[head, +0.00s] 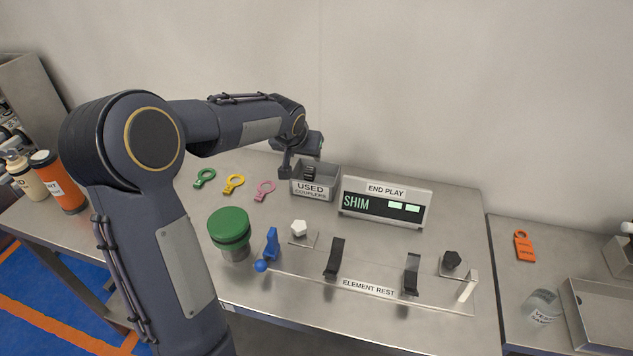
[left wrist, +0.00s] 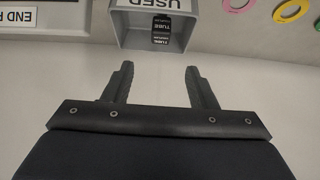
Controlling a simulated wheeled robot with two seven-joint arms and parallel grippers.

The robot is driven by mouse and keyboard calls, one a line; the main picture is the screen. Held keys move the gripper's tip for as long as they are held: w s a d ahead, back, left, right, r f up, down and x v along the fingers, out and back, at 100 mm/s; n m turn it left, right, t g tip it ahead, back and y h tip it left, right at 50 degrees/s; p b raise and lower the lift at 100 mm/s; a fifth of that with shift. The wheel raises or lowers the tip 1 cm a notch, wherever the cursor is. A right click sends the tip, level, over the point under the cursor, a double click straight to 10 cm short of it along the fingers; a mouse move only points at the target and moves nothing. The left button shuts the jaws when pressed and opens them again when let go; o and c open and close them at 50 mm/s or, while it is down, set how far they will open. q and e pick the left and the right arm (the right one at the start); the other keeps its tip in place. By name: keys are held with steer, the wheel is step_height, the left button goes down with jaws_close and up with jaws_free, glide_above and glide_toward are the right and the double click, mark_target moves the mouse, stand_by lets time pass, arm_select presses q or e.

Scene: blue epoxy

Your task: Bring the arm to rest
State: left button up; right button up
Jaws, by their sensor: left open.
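My left arm comes in from the left and reaches over the back of the steel bench (head: 430,250). Its gripper (head: 297,172) is at the USED COUPLERS bin (head: 314,189), by the bin's upper edge. In the left wrist view the gripper (left wrist: 158,75) has its two fingers apart with nothing between them. The bin (left wrist: 125,40) lies just beyond the fingertips there and holds dark couplers (left wrist: 160,32) with TUBE labels. My right gripper is not in view.
The END PLAY display (head: 385,203) stands right of the bin. Green (head: 204,178), yellow (head: 233,184) and pink (head: 265,190) ring tags lie to its left. A green-capped part (head: 230,228) and the ELEMENT REST fixture (head: 370,288) are in front. A wall stands behind.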

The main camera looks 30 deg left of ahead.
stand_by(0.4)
arm_select(q)
steer(key=s+d+r+h, duration=0.1)
steer(key=s+d+r, duration=0.15)
steer(key=s, duration=0.55)
steer(key=s+d+r+h, duration=0.15)
steer(key=s+d, duration=0.25)
steer(key=s, duration=0.5)
steer(key=s+d+f+h, duration=0.1)
steer(key=s+d, duration=0.3)
steer(key=s, duration=0.3)
steer(key=s+d+f+m+g+h, duration=0.1)
steer(key=s+d+f+h, duration=0.1)
steer(key=s+d, duration=0.3)
steer(key=s, duration=0.3)
steer(key=shift+s+d+f, duration=0.15)
steer(key=shift+s+f, duration=0.1)
steer(key=shift+s, duration=0.05)
